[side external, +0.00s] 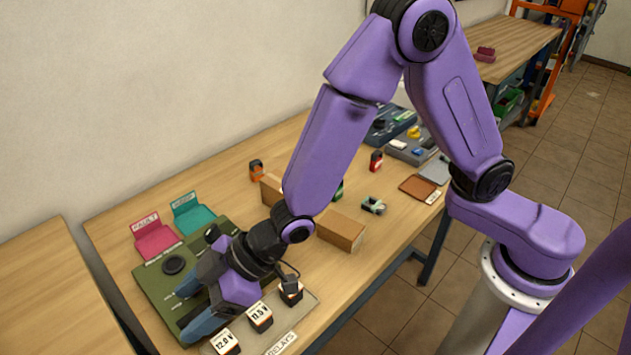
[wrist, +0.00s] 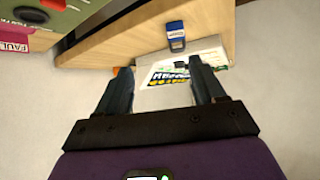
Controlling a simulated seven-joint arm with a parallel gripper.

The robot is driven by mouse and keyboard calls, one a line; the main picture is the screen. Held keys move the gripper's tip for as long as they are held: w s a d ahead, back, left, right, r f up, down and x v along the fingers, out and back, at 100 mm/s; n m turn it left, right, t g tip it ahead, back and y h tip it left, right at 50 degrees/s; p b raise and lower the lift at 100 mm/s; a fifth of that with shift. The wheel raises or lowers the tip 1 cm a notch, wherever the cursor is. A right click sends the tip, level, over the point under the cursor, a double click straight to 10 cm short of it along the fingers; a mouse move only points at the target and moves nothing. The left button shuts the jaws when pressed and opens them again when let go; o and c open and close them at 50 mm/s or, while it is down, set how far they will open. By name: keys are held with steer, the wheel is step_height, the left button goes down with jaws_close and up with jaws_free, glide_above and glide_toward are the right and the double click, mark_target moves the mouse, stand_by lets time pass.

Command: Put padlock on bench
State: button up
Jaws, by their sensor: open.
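The wooden bench (side external: 120,225) runs along the wall, and its wood also shows in the wrist view (wrist: 120,45). I cannot tell for sure which item is the padlock. Small padlock-like items stand on the bench: an orange-and-black one (side external: 256,170), a red-and-black one (side external: 376,161) and a partly hidden green one (side external: 338,190). My gripper (side external: 196,306) is low over the green panel at the near left.
A green panel (side external: 150,282) with a black knob lies by pink (side external: 153,238) and teal (side external: 194,217) trays. Relays stand on a grey tray (side external: 308,302). A brown tray (side external: 418,187) lies right. Other benches stand left (side external: 55,290) and behind (side external: 515,45).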

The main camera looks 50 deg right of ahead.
steer(key=s+d+r+g+h, duration=0.1)
steer(key=s+d, duration=0.4)
steer(key=d, duration=0.7)
steer(key=s+d+r+g+h, duration=0.1)
steer(key=s+d+r+h, duration=0.3)
steer(key=d, duration=0.9)
steer(key=s+d+r+g+h, duration=0.2)
steer(key=s+d+h, duration=0.2)
steer(key=s+d, duration=0.4)
steer(key=d, duration=0.4)
steer(key=shift+d+r+m, duration=0.15)
steer(key=shift+r+m, duration=0.15)
steer(key=shift+r, duration=0.05)
